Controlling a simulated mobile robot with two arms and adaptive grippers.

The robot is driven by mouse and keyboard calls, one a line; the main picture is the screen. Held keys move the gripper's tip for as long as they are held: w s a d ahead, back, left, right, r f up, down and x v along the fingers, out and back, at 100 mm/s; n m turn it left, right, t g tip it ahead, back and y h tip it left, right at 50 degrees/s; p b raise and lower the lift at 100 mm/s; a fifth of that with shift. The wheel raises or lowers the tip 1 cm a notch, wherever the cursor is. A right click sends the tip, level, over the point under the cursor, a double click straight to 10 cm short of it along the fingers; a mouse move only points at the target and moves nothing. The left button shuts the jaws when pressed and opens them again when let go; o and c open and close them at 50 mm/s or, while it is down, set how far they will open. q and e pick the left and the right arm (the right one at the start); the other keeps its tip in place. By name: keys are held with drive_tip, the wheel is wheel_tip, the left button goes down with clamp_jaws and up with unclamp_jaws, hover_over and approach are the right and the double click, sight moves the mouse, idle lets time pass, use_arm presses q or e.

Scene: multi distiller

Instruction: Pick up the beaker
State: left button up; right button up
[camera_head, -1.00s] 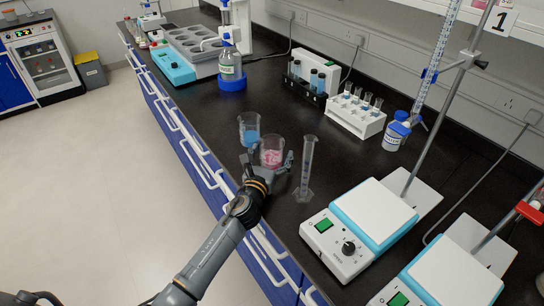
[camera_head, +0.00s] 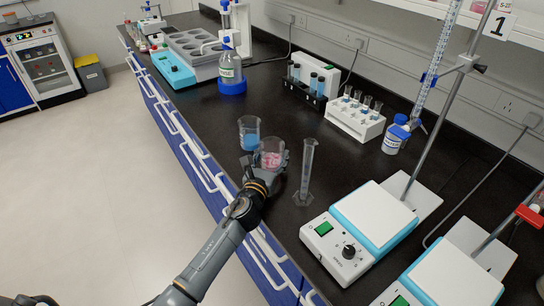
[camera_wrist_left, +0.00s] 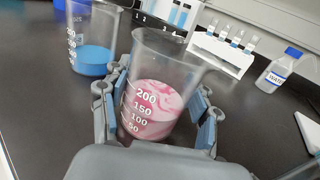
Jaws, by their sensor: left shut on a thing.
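A clear beaker (camera_head: 270,154) with pink and white contents stands near the front edge of the black bench. In the left wrist view the beaker (camera_wrist_left: 158,95) shows white volume marks and sits between the two fingers. My left gripper (camera_head: 272,160) is shut on it from the near side, with blue pads at its left and right walls. A second beaker (camera_head: 249,133) with blue liquid stands just behind and left of it. It also shows at the upper left of the left wrist view (camera_wrist_left: 93,45). My right gripper is not in view.
A graduated cylinder (camera_head: 306,173) stands close to the right of my gripper. A hotplate stirrer (camera_head: 360,230) is farther right. A tube rack (camera_head: 354,118) and a blue-capped bottle (camera_head: 396,135) stand behind. Bench space beyond the beakers is clear.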

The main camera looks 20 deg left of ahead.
use_arm(q)
drive_tip(key=shift+r+p, duration=0.55)
drive_tip(key=shift+r, duration=0.75)
drive_tip(key=s+a+r+p, duration=0.2)
drive_tip(key=s+a+r, duration=0.3)
drive_tip(key=s+r, duration=0.5)
drive_tip(key=shift+s+a+r, duration=0.15)
drive_tip(key=shift+s+a, duration=0.25)
drive_tip(key=shift+s, duration=0.9)
drive_tip(key=shift+r, duration=0.1)
